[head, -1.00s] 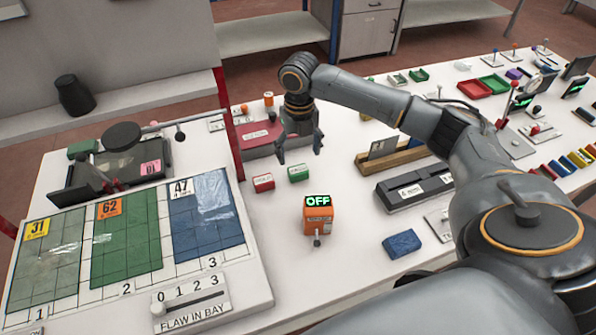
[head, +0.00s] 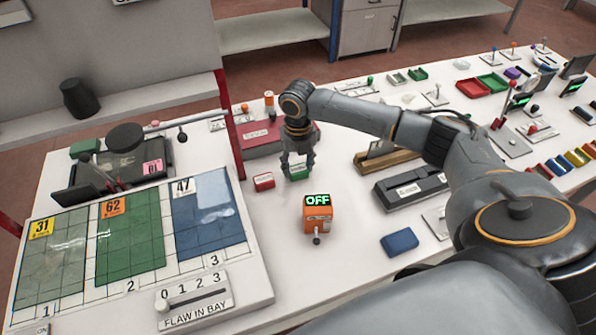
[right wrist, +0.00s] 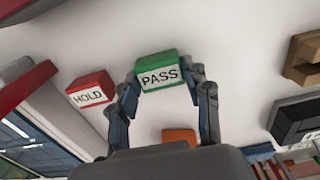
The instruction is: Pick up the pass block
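The pass block (right wrist: 159,77) is green with a white label reading PASS in the right wrist view. In the head view the block (head: 297,173) sits on the white table, partly covered by my right gripper (head: 298,170). In the right wrist view the fingers of this gripper (right wrist: 164,80) lie along both sides of the block, drawn in against it. I see no clear gap between fingertips and block, and no clear lift off the table. My left gripper is not in view.
The red HOLD block (right wrist: 91,90) stands close on the left; it also shows in the head view (head: 263,181). An orange box with an OFF display (head: 317,215) stands in front. A blue block (head: 399,241) and dark trays (head: 411,189) lie to the right.

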